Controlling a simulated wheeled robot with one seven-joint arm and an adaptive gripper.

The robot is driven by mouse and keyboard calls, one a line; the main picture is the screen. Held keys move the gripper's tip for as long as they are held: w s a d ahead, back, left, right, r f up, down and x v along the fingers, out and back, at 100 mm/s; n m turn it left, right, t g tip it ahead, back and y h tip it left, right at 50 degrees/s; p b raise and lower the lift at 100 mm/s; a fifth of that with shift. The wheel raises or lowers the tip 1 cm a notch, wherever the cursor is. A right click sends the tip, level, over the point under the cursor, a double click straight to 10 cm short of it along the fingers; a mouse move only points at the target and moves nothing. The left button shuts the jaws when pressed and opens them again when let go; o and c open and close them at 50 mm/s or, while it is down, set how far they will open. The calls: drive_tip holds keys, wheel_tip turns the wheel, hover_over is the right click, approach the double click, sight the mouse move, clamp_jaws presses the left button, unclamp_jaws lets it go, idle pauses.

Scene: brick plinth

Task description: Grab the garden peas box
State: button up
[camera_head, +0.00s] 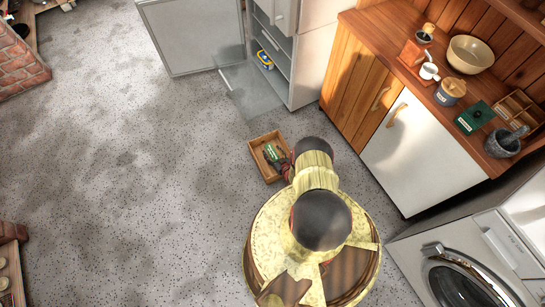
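A wooden crate (257,163) sits on the floor below the fridge. A small green item with a pale label (271,152) shows inside it; it may be the garden peas box, but its print is too small to read. My gripper (279,166) is low at the crate's right side, right beside the green item. My arm hides part of the gripper and the crate's right side. I cannot tell whether the fingers are open, shut, or touching the item. A dark green box (473,117) with a small label lies on the wooden counter; its print is also unreadable.
The fridge (285,45) stands open, its glass shelf or drawer (248,92) jutting out near the crate, with a yellow-and-blue item (265,59) inside. The counter (440,90) holds a bowl, mugs and a mortar. A washing machine (470,270) stands lower right. The floor to the left is clear.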

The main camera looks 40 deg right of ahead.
drive_tip(key=c, duration=1.4)
drive_tip(key=shift+r, duration=0.1)
clamp_jaws()
